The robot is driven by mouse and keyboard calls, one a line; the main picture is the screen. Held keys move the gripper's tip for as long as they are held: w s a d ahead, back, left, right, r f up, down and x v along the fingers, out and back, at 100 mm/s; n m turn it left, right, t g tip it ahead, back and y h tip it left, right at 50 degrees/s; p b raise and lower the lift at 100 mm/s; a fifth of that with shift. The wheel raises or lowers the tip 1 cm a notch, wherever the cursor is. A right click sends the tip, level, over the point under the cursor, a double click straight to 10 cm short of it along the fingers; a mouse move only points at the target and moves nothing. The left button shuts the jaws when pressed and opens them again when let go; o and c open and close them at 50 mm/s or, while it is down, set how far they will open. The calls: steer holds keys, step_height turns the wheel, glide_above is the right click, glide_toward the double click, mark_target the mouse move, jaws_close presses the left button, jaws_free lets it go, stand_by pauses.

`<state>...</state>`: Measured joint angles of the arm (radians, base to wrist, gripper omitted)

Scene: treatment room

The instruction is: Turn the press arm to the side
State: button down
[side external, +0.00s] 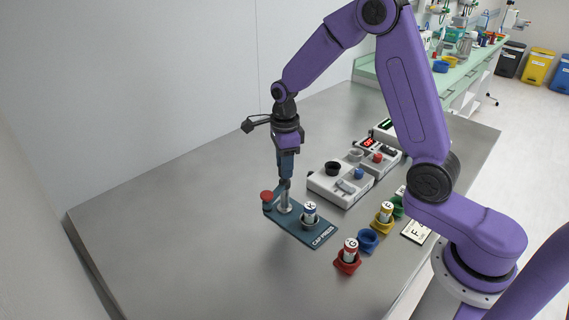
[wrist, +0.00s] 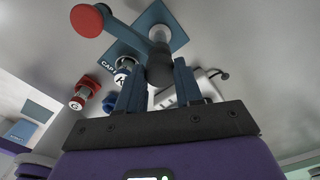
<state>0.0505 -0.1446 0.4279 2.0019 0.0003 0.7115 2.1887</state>
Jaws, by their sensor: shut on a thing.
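The cap press has a dark teal base (side external: 293,226) labelled CAP PRESS, with a silver post (side external: 283,205). A white vial marked K (side external: 309,209) stands upright in its seat, and shows in the wrist view (wrist: 123,74). In the side view the red knob (side external: 267,196) is left of the post, away from the vial. My gripper (side external: 286,184) is above the post, its fingers shut on the press arm at the dark cylinder. The fingers partly hide the cylinder.
A red holder (side external: 347,265) with vial G, an empty blue holder (side external: 368,240) and a yellow holder (side external: 382,224) with vial F stand right of the press. A white device (side external: 340,185) is behind. The table's left side is clear.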

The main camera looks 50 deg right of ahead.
steer(key=shift+m, duration=0.5)
steer(key=c, duration=0.7)
jaws_free()
steer(key=shift+c, duration=0.2)
steer(key=shift+r, duration=0.1)
step_height(320, 180, up, 17)
steer(key=shift+r, duration=0.15)
